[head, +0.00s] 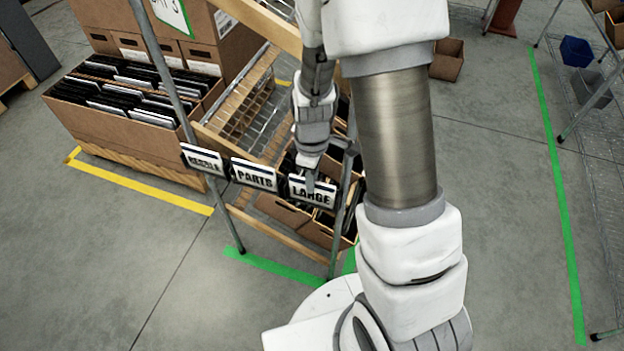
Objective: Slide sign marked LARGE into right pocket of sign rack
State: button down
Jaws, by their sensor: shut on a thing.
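The white sign marked LARGE (323,197) is at the right end of a row of signs on the front of the shelf. My gripper (310,181) reaches down from above and is shut on the sign's upper edge. The sign rack (229,172) shows only as dark bits between and beside the signs. The right pocket is mostly hidden behind the LARGE sign, and I cannot tell how deep the sign sits in it. The sign marked PARTS (254,177) is in the middle, and another sign (203,160), hard to read, is at the left.
Tilted cartons (282,211) sit on the shelf behind the signs. A large carton of dark and white items (130,125) stands on a pallet at left. A wire shelf (603,170) is at far right. The floor in front is clear.

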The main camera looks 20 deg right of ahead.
jog(key=c, duration=0.9)
grip_release()
jog(key=shift+o, duration=0.2)
notch_tip(320, 180, up, 18)
jog(key=p, duration=0.3)
jog(key=shift+f+p, duration=0.25)
jog(key=shift+p, duration=0.05)
jog(key=s+r+m+t+p, duration=0.4)
jog(key=s+r+m, duration=0.6)
jog(key=s+r, duration=0.4)
notch_tip(320, 180, up, 4)
jog(key=shift+r+m+t, duration=0.2)
jog(key=shift+m+t, duration=0.2)
jog(key=shift+t, duration=0.4)
